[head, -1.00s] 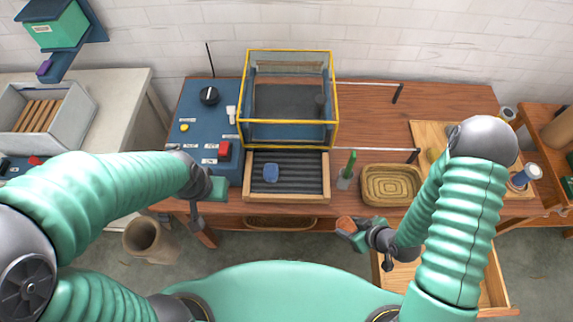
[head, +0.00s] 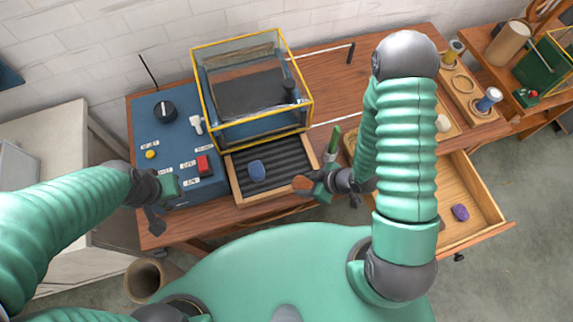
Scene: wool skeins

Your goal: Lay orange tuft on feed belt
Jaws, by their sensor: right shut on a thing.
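The orange tuft (head: 302,184) is in the jaws of my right gripper (head: 310,185), at the right front corner of the feed belt's wooden frame. The feed belt (head: 287,156) is a dark ribbed bed in a wooden frame in front of the yellow-edged guard. A blue tuft (head: 257,171) lies on the belt, left of the orange one. Whether the orange tuft touches the frame, I cannot tell. My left gripper (head: 163,202) hangs in front of the blue control panel; its jaws are too unclear to read.
The blue control panel (head: 180,130) with a black knob and red button stands left of the belt. An open drawer (head: 475,190) at right holds a purple tuft (head: 460,212). My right arm partly hides the basket.

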